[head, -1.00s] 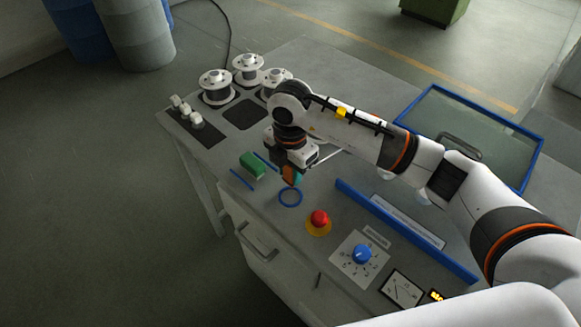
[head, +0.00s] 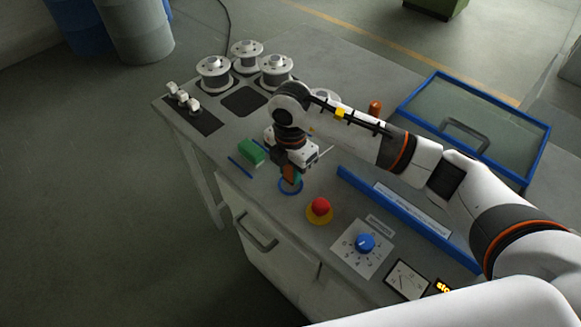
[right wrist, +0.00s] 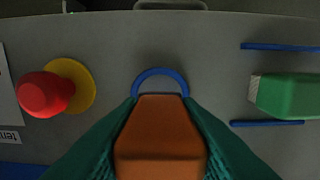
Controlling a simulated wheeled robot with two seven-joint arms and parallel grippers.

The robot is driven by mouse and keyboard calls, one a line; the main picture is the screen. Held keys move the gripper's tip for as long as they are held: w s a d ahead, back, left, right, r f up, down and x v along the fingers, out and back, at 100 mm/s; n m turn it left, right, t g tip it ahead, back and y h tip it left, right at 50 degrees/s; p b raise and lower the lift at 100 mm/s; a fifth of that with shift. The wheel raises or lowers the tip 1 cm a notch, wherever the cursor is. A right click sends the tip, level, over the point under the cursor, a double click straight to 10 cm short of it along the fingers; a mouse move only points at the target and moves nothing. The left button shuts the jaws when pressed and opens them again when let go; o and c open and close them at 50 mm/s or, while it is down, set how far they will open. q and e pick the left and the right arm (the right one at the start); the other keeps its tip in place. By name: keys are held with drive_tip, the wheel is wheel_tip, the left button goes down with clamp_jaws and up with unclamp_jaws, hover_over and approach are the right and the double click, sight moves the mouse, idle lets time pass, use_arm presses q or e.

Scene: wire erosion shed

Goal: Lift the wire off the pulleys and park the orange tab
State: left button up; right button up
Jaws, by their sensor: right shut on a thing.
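My right gripper (head: 291,178) is shut on the orange tab (right wrist: 160,140), which fills the space between the green fingers in the right wrist view. The tab is low over the blue ring (head: 284,191) marked on the bench top. In the right wrist view the ring (right wrist: 160,73) shows just beyond the tab; I cannot tell whether the tab touches the bench. White flanged wheels (head: 214,70) stand at the back left, one partly hidden by my arm. A thin pale line (head: 325,152) beside the gripper may be wire. My left gripper is not in view.
A green block (head: 251,152) lies between blue strips left of the gripper. A red button (head: 320,206) on yellow and a blue knob (head: 365,242) sit to the right. A blue rail (head: 405,218) and a blue-framed glass panel (head: 480,115) stand farther right.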

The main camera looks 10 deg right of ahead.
drive_tip(key=shift+f, duration=0.15)
drive_tip(key=shift+f+b, duration=0.45)
drive_tip(key=shift+f, duration=0.1)
drive_tip(key=o, duration=1.1)
wheel_tip(320, 180, up, 11)
drive_tip(key=shift+f+b, duration=0.2)
drive_tip(key=shift+b, duration=0.7)
drive_tip(key=shift+r, duration=0.65)
